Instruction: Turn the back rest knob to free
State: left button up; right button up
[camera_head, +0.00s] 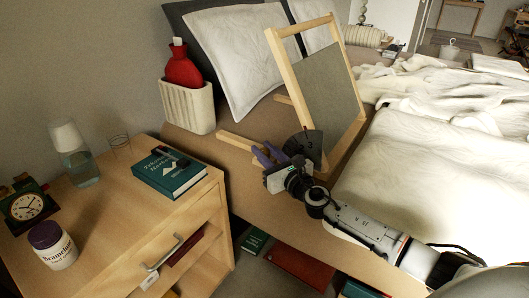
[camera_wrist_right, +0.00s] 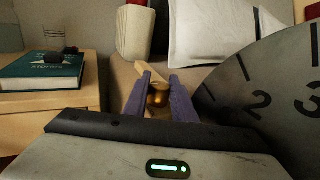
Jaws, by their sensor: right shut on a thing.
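The back rest (camera_head: 338,85), a light wooden frame with a grey panel, stands tilted on the bed. A dark grey numbered dial (camera_head: 303,146) sits at its lower left side; in the right wrist view the dial (camera_wrist_right: 268,98) shows a 2 and a 3. My right gripper (camera_head: 267,155) is beside the dial, its purple fingers pointing toward the wooden bar at the bed's edge. In the wrist view the right gripper (camera_wrist_right: 159,82) is shut on a brass knob (camera_wrist_right: 158,94). The head view does not show the knob clearly. My left gripper is out of view.
A bedside table (camera_head: 128,225) on the left holds a teal book (camera_head: 170,174), a jar (camera_head: 52,246), a clock (camera_head: 25,204) and a carafe (camera_head: 76,160). A ribbed bin (camera_head: 188,107) with a red hot-water bottle (camera_head: 181,68) and pillows (camera_head: 235,55) stand behind the gripper.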

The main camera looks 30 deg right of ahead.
jog(key=o, duration=1.1)
jog(key=shift+c, duration=0.2)
jog(key=shift+s, duration=0.15)
jog(key=s+p, duration=0.1)
jog(key=s, duration=0.9)
jog(key=shift+a, duration=0.25)
